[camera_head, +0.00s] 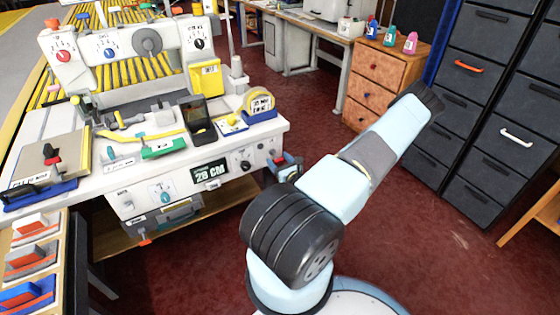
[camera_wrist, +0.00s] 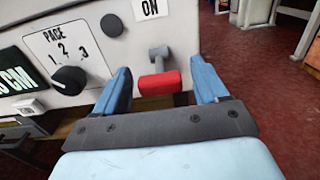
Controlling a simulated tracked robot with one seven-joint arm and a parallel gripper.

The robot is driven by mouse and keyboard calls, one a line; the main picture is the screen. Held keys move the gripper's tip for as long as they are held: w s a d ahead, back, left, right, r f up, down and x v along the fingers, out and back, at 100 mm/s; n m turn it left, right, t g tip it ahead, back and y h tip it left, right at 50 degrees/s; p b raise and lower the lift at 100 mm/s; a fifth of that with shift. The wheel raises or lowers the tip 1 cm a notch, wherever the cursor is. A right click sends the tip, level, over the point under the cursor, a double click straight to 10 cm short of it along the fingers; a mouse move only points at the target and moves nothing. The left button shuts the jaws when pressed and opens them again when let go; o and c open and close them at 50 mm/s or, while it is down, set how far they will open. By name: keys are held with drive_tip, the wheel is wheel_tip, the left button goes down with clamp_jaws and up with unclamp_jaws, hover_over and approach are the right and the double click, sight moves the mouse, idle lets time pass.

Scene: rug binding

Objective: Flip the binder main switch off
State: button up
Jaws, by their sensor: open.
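The main switch (camera_wrist: 160,84) shows in the wrist view as a grey stem with a red block end. It sits on the binder's pale front panel (camera_wrist: 88,42), below a label reading "ON". My gripper (camera_wrist: 160,76) is open, with one blue finger to the left of the red block and one to its right. Small gaps show between the block and both fingers. In the head view the binder (camera_head: 75,185) stands at left, and the switch area at the right end of its front is small and crowded, so the lever's position is unclear there.
A black dial (camera_wrist: 69,79) marked "PACE" is just left of my left finger. A display (camera_head: 209,171) reads "28 CM". A wooden drawer unit (camera_head: 381,80) and dark drawer cabinets (camera_head: 478,125) stand to the right. Red floor (camera_head: 455,240) is open at the lower right.

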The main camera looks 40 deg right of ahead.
drive_tip(key=c, duration=1)
drive_tip(key=shift+o, duration=0.2)
drive_tip(key=shift+w+f+t, duration=0.1)
drive_tip(key=shift+f+t, duration=0.4)
drive_tip(key=shift+t, duration=0.3)
drive_tip(key=shift+w+d+f+t+h, duration=0.1)
drive_tip(key=shift+f+t+h, duration=0.25)
drive_tip(key=shift+t, duration=0.45)
drive_tip(key=shift+w+f+t+h, duration=0.1)
drive_tip(key=shift+f+t+h, duration=0.2)
drive_tip(key=shift+t, duration=0.5)
drive_tip(key=o, duration=1)
drive_tip(key=shift+c, duration=0.2)
